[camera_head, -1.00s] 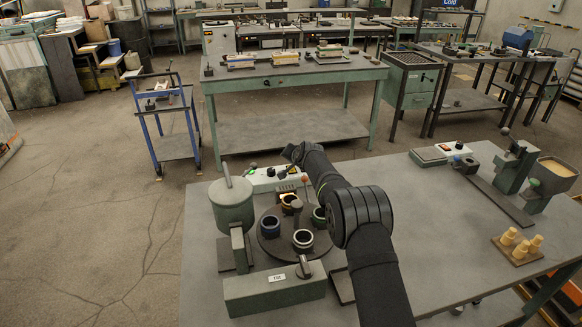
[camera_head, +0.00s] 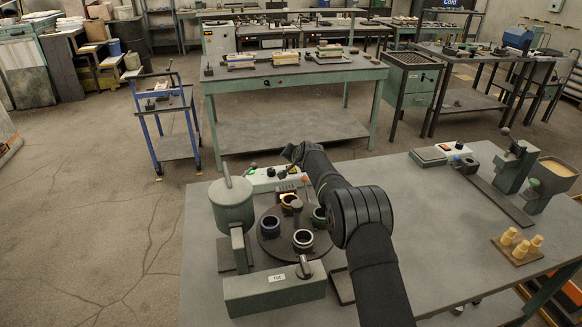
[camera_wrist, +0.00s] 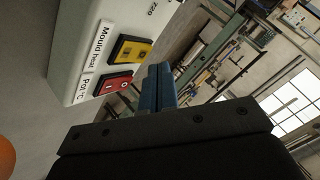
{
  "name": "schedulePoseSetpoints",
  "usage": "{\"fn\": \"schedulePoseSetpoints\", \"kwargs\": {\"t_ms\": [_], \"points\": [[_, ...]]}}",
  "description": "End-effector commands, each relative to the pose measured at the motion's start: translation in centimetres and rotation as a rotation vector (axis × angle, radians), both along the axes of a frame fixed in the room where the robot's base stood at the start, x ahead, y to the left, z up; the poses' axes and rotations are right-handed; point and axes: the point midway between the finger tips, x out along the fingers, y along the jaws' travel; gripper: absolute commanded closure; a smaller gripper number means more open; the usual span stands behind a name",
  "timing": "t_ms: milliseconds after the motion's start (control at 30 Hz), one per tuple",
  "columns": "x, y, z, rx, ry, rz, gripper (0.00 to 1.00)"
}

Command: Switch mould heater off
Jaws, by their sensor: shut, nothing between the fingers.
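The white control box (camera_head: 272,179) stands at the back left of the bench. In the wrist view the box (camera_wrist: 82,22) fills the upper left, with labels reading "Mould heat" and "Pot °C". A yellow switch (camera_wrist: 130,50) sits by the "Mould heat" label, and a red switch (camera_wrist: 113,83) marked I and O by the "Pot °C" label. Which way each rocker is pressed is not clear. My gripper (camera_wrist: 158,75) is shut and empty, its blue fingers just right of the switches in the picture; I cannot tell whether they touch. In the head view my arm hides the fingertips.
A green pot (camera_head: 233,205) stands left of the round turntable (camera_head: 270,245), which holds several ring-shaped moulds. A green box (camera_head: 275,290) with a lever is in front. A lever press (camera_head: 515,165) and a small board (camera_head: 520,257) with yellowish pieces are at right.

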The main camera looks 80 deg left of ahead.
Motion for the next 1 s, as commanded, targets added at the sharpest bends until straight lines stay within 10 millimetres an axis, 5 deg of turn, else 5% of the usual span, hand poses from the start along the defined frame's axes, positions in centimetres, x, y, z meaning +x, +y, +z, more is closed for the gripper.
{"fn": "schedulePoseSetpoints", "kwargs": {"t_ms": [1000], "points": [[-0.01,0.08,-0.83,-0.001,0.0,-0.001,1.0]]}}
